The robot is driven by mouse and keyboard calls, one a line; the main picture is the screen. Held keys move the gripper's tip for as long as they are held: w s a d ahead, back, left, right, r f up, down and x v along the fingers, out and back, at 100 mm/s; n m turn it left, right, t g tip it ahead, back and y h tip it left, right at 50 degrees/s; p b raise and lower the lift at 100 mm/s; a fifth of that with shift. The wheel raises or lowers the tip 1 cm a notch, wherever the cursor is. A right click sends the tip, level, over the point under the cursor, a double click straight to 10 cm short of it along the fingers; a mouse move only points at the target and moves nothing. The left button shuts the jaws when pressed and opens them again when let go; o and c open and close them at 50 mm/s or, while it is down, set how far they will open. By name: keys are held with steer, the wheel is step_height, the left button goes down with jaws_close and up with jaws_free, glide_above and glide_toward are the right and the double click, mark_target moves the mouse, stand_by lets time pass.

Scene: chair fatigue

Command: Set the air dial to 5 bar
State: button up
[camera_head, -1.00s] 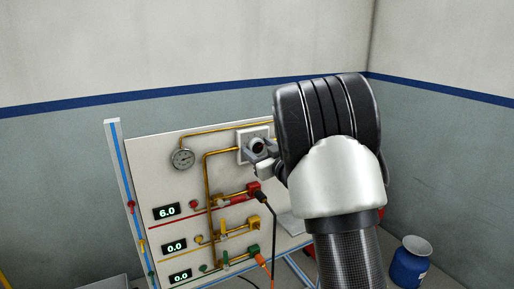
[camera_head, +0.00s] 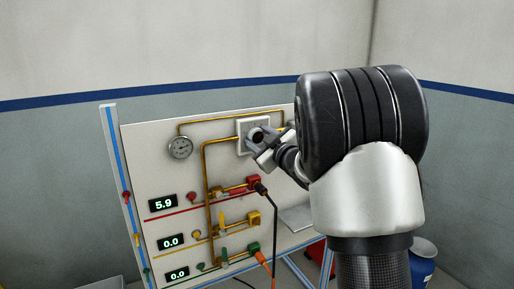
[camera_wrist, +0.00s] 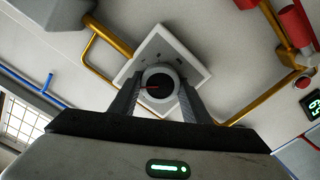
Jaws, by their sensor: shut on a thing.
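The air dial (camera_wrist: 158,82) is a round dark knob with a red pointer on a square white plate (camera_wrist: 187,58). In the wrist view my gripper (camera_wrist: 161,95) has a finger on each side of the knob and is shut on it. In the head view my gripper (camera_head: 262,143) is at the dial's plate (camera_head: 244,124), near the top of the panel, and partly hides the knob. The top red-line display (camera_head: 163,203) reads 5.9. A round pressure gauge (camera_head: 180,147) sits left of the dial; its needle is too small to read.
The upright panel (camera_head: 150,150) carries brass pipes and red, yellow and green valves. Two lower displays (camera_head: 171,241) read 0.0. A black hose (camera_head: 274,215) and an orange hose (camera_head: 266,265) hang in front. A blue container (camera_head: 424,265) stands at the right.

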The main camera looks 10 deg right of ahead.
steer(key=shift+f+n+b, duration=0.15)
steer(key=shift+n+b, duration=0.95)
steer(key=shift+b, duration=0.1)
steer(key=o, duration=1)
steer(key=shift+o, duration=0.2)
steer(key=v, duration=1.7)
steer(key=shift+s+p, duration=0.25)
steer(key=shift+p, duration=0.05)
steer(key=shift+d+r, duration=0.1)
steer(key=shift+r, duration=0.1)
